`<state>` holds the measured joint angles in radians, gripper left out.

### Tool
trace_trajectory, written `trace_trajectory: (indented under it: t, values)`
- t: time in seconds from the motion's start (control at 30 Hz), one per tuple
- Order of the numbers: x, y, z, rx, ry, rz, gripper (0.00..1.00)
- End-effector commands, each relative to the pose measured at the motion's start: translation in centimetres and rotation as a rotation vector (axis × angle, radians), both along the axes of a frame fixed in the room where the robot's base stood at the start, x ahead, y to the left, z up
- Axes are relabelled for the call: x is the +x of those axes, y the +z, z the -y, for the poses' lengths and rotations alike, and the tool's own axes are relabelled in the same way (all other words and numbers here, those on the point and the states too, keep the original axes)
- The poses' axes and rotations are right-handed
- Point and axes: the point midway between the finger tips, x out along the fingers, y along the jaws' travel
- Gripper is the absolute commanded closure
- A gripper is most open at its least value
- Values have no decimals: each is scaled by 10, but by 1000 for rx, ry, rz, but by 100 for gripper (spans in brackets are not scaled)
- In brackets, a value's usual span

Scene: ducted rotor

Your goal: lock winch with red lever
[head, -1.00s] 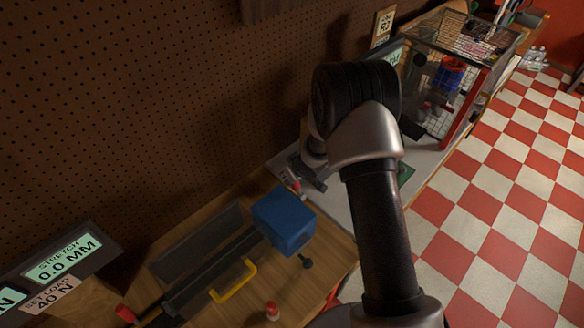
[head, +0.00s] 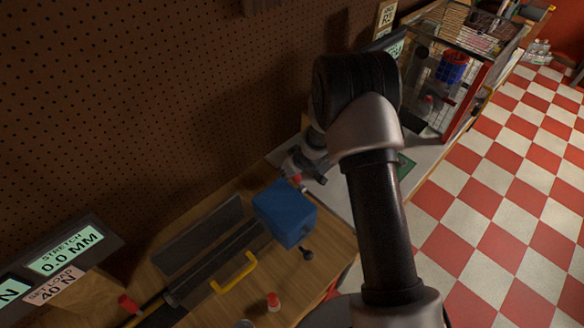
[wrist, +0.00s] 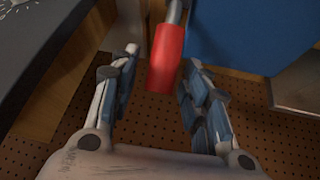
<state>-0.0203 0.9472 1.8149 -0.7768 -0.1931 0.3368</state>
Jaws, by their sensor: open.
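The red lever (wrist: 166,58) is a red grip on a grey metal rod. In the wrist view it lies between the two fingers of my gripper (wrist: 160,62), with gaps on both sides. The fingers are open and not closed on it. In the head view my gripper (head: 306,170) is partly behind my arm, and the red lever (head: 298,182) shows as a small red piece beside it. The blue winch housing (head: 285,213) stands just below; its blue side (wrist: 245,30) fills the upper right of the wrist view.
A pegboard wall (head: 130,110) rises behind the bench. A yellow handle (head: 234,274), a red-topped button (head: 273,300) and a black knob (head: 307,253) are near the housing. A stretch display (head: 75,250) stands at left. A wire cage (head: 450,75) is farther right.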

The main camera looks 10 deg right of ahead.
Motion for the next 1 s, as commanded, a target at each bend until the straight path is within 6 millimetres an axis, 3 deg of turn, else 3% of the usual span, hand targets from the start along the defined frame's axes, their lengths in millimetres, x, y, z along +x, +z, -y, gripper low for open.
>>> trace_trajectory:
  t: [0.27,0.67,1.0]
  values:
    - [-8,17,3,1,-1,2,57]
    - [-48,87,15,-2,0,3,57]
    - [-59,104,18,0,0,0,57]
